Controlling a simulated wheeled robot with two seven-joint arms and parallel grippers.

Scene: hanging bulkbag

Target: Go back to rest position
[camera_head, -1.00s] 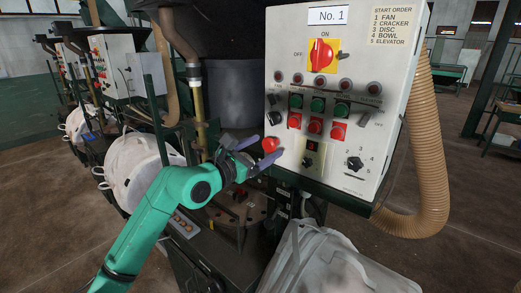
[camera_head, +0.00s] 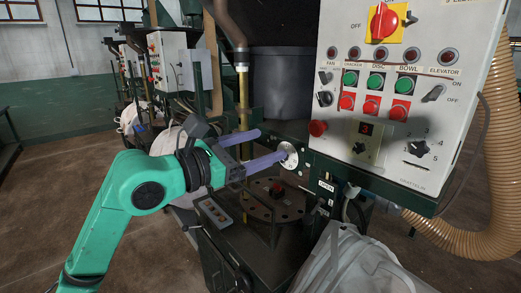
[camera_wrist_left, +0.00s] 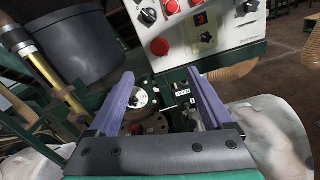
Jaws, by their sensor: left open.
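My left gripper (camera_head: 268,148) is at the end of the green arm that comes in from the left in the head view. Its two purple fingers are spread apart with nothing between them. They are to the left of the white control panel (camera_head: 405,110) and clear of the red mushroom button (camera_head: 318,128) at the panel's lower left. In the left wrist view the open fingers (camera_wrist_left: 158,88) frame a round dial and the machine's green frame, with the red button (camera_wrist_left: 160,46) above. My right gripper is not in view.
A white bulk bag (camera_head: 350,262) hangs at the lower middle. A ribbed tan hose (camera_head: 490,160) runs down right of the panel. A dark drum (camera_head: 280,85) stands behind the gripper. More panels and white bags stand at the back left. Brown floor is clear at left.

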